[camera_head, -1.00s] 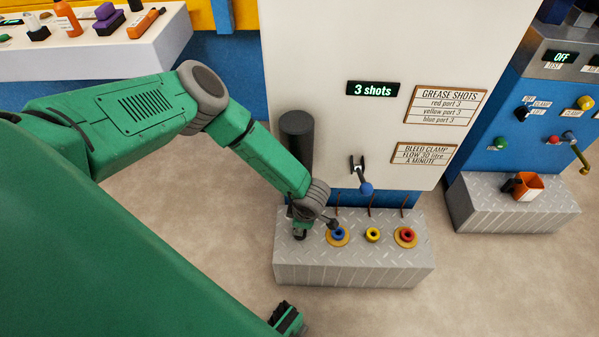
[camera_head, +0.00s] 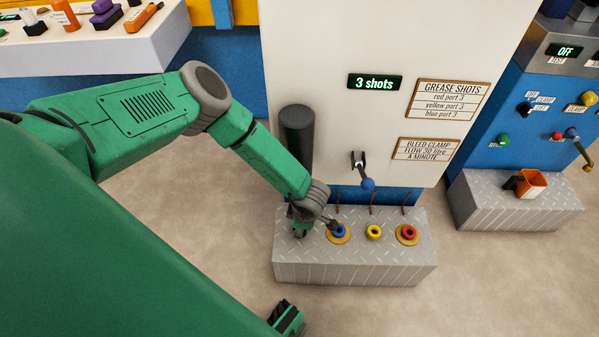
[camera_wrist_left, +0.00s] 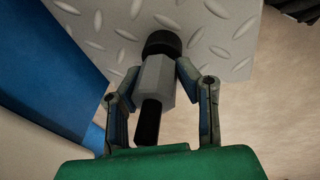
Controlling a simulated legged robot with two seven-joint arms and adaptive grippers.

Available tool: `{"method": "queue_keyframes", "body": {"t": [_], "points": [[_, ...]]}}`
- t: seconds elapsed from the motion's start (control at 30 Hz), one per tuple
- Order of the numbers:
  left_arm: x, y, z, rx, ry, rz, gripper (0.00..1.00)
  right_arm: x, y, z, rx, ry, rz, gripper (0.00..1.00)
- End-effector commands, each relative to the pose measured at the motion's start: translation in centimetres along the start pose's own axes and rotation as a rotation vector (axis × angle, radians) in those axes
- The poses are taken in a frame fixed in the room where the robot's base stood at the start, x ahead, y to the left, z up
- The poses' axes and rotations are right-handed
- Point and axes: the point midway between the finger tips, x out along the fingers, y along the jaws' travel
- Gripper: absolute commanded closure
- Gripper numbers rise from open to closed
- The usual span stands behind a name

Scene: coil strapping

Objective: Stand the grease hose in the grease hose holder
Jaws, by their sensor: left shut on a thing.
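My left gripper (camera_head: 303,229) is low at the left end of the tread-plate ledge, left of the blue port (camera_head: 340,231). In the left wrist view its two fingers (camera_wrist_left: 160,92) are shut on a grey faceted piece, which I take for the end of the grease hose (camera_wrist_left: 156,82). A black stem shows at the near end of this piece. A dark round collar (camera_wrist_left: 163,43) is at its far end, against the tread plate. I cannot tell whether this collar is the grease hose holder or part of the hose. A green and black part of mine shows at the bottom edge in the head view.
The ledge (camera_head: 350,271) also carries a yellow port (camera_head: 373,232) and a red port (camera_head: 408,234). A dark cylinder (camera_head: 297,130) stands behind my left wrist, by the white panel (camera_head: 330,40). A blue-knobbed lever (camera_head: 367,184) sticks out from the panel. Open floor lies in front.

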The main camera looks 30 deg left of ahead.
Motion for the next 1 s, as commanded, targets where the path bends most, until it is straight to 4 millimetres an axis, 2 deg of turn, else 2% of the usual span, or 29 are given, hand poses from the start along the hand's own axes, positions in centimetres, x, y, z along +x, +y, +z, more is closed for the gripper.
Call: {"method": "queue_keyframes", "body": {"t": [0.23, 1.0], "points": [[0.8, -0.1, 0.1, 0.000, 0.000, 0.001, 1.00, 0.7, 0.0, 0.0, 0.000, 0.000, 0.000, 1.00], [-1.8, 0.3, -0.3, 0.001, 0.000, 0.000, 1.00, -1.7, 0.0, -0.1, 0.000, 0.000, 0.000, 1.00]]}}
